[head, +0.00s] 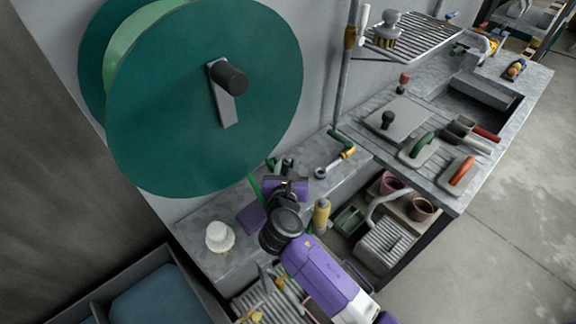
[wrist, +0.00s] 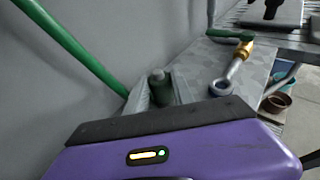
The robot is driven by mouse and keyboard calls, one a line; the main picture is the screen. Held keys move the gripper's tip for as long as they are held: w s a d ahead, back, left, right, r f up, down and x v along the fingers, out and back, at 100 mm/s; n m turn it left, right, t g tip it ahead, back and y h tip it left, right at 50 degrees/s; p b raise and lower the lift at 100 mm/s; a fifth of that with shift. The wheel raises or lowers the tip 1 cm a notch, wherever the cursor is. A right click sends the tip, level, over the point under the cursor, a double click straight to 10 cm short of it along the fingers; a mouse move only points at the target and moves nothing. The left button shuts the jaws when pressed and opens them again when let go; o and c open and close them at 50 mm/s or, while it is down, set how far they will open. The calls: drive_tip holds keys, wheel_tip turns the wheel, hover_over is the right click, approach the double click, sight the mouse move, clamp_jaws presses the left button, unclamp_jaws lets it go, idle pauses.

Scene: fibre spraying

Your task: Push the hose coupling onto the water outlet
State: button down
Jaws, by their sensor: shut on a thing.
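My purple gripper (head: 270,202) is low over the grey ledge below the big reel, at the lower middle of the head view. It is shut at the lower end of the green hose (wrist: 75,48), which slopes down behind it in the wrist view. The hose coupling is hidden by the gripper. A brass valve (head: 347,153) with a green lever and a grey ring-shaped end lies to the right, apart from my gripper. The valve also shows in the wrist view (wrist: 242,53); it appears to be the water outlet. A dark green-grey cylinder (wrist: 160,89) stands just beyond the gripper.
The teal reel (head: 170,105) with its crank fills the upper left. A white knob-like object (head: 219,236) stands on the ledge left of my gripper. A yellowish cylinder (head: 321,215) is close on the right.

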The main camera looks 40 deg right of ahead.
sight(288, 165)
drive_tip(key=shift+r, duration=0.15)
wheel_tip(288, 165, up, 4)
drive_tip(key=shift+f, duration=0.15)
drive_tip(key=s+a+b, duration=0.1)
drive_tip(key=s+a, duration=1.1)
drive_tip(key=shift+s+a+r, duration=0.2)
drive_tip(key=shift+s+a, duration=0.15)
drive_tip(key=shift+a, duration=0.05)
drive_tip(key=shift+r+p, duration=0.15)
drive_tip(key=shift+p, duration=0.3)
